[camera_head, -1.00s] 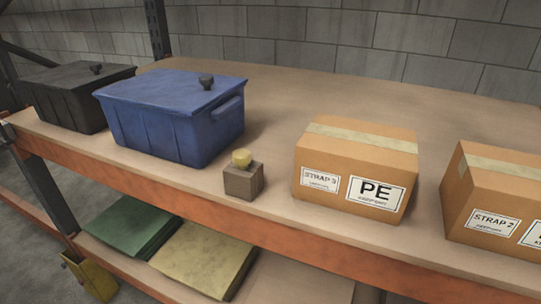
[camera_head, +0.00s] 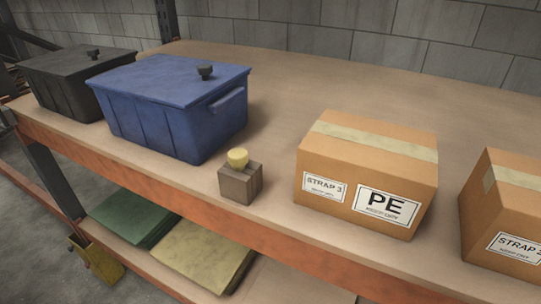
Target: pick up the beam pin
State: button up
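I cannot make out for certain which thing is the beam pin. A small brown wooden block (camera_head: 240,184) stands near the front edge of the upper shelf, with a short yellow rounded piece (camera_head: 238,158) upright on its top. A yellow holder (camera_head: 96,262) is low at the left by the rack's upright; small details at its top are too small to tell. My gripper is not in view.
The upper shelf (camera_head: 277,129) carries a blue lidded bin (camera_head: 150,112), a black lidded bin (camera_head: 62,85) and two cardboard boxes (camera_head: 360,170) (camera_head: 503,215). Folded green (camera_head: 135,215) and yellow (camera_head: 203,255) sheets lie on the lower shelf. The shelf behind the block is clear.

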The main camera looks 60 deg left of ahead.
aim_at(238, 158)
jog(key=z, duration=0.2)
jog(key=k, duration=1.4)
jog(key=u, duration=2.3)
jog(key=i, duration=0.45)
